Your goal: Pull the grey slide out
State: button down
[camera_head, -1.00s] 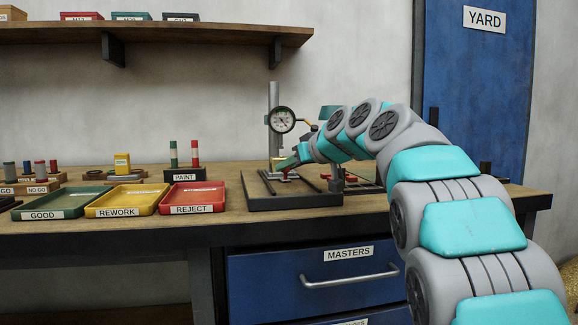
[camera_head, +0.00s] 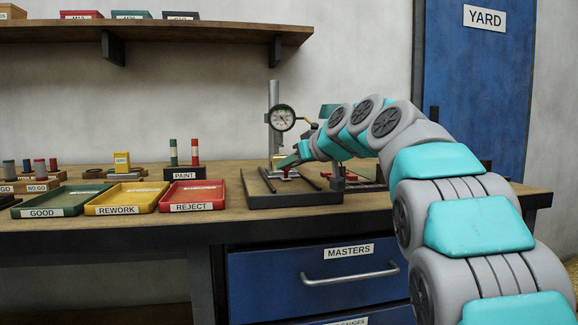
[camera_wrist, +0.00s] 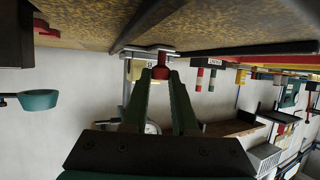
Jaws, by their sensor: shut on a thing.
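The gauge stand has a dark base (camera_head: 308,199) on the bench, with a round dial gauge (camera_head: 283,118) on a grey post (camera_head: 274,105). My gripper (camera_head: 289,170) is low over this base, below the dial. In the wrist view my gripper (camera_wrist: 161,75) is shut on a small red knob (camera_wrist: 162,61). A pale grey piece (camera_wrist: 150,48), which looks like the grey slide, shows beside the knob at the fingertips. Most of the slide is hidden by my gripper and the base, so I cannot tell how far out it is.
A red REJECT tray (camera_head: 193,197), yellow REWORK tray (camera_head: 120,204) and green GOOD tray (camera_head: 55,206) stand left of the base. The PAINT block (camera_head: 184,175) is behind them. A blue MASTERS drawer (camera_head: 270,285) is below the bench. A shelf (camera_head: 190,35) is above.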

jog(key=s+d+b, duration=0.1)
jog(key=s+b, duration=0.1)
jog(key=s, duration=0.1)
jog(key=s+d+b, duration=0.1)
jog(key=s, duration=0.3)
jog(key=s+d+b, duration=0.1)
jog(key=s+b, duration=0.1)
jog(key=s, duration=0.1)
jog(key=shift+s+b, duration=0.35)
jog(key=shift+s, duration=0.05)
jog(key=c, duration=0.7)
grip_release()
jog(key=shift+s+d, duration=0.1)
jog(key=v, duration=0.7)
jog(key=shift+s+d+r+p, duration=0.15)
jog(key=shift+s+d+p, duration=0.1)
jog(key=shift+p, duration=0.05)
